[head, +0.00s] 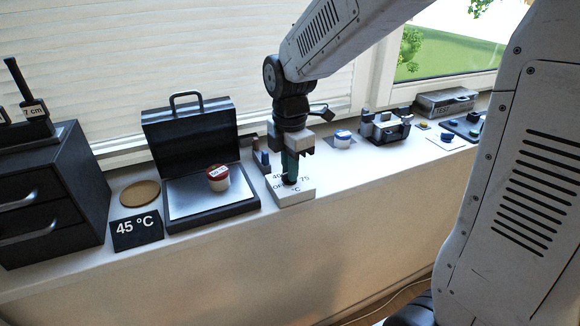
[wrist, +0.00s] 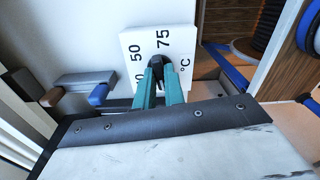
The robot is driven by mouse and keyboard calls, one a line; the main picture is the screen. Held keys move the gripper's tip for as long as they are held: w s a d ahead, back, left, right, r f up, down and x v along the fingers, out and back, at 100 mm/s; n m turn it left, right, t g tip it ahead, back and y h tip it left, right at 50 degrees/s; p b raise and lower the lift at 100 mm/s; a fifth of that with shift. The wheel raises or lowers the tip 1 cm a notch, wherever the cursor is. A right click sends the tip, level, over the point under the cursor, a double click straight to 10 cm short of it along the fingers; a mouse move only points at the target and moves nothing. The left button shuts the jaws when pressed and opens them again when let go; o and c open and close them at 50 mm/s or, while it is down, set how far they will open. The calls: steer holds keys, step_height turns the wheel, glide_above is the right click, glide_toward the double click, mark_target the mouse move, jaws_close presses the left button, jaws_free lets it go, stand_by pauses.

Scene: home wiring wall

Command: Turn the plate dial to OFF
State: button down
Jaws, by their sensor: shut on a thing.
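The plate dial (head: 305,192) is a small white box on the sill with OFF, 75 and °C printed on its top. In the wrist view the dial (wrist: 186,42) shows 50, 75 and °C, with other print hidden by the fingers. Its black knob (wrist: 158,71) is in the middle. My gripper (head: 290,177) points down onto the dial, and its teal fingers (wrist: 161,82) are shut on the knob, one on each side. The fingers cover much of the knob, so I cannot tell which mark it points to.
A black case with a silver plate (head: 190,202) stands left of the dial, with a red-lidded jar (head: 217,181) on it. A 45 °C sign (head: 136,230), a cork disc (head: 140,193) and black drawers (head: 50,200) are further left. A blue-topped item (head: 343,139) stands to the right.

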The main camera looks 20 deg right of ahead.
stand_by(0.4)
steer(key=c, duration=1.5)
jaws_free()
step_height(320, 180, up, 8)
steer(key=shift+f, duration=0.1)
steer(key=shift+s+f+m, duration=0.1)
steer(key=shift+s+m, duration=0.1)
steer(key=shift+m, duration=0.8)
steer(key=s+d+m, duration=0.1)
steer(key=s+m, duration=0.5)
steer(key=s, duration=0.1)
steer(key=s+d+m+t, duration=0.1)
steer(key=s+m, duration=0.5)
steer(key=s, duration=0.2)
steer(key=s+d+m, duration=0.1)
steer(key=s+m, duration=0.4)
steer(key=s, duration=0.2)
steer(key=shift+s+d+m, duration=0.15)
steer(key=shift+s+m, duration=0.05)
steer(key=shift+m, duration=0.2)
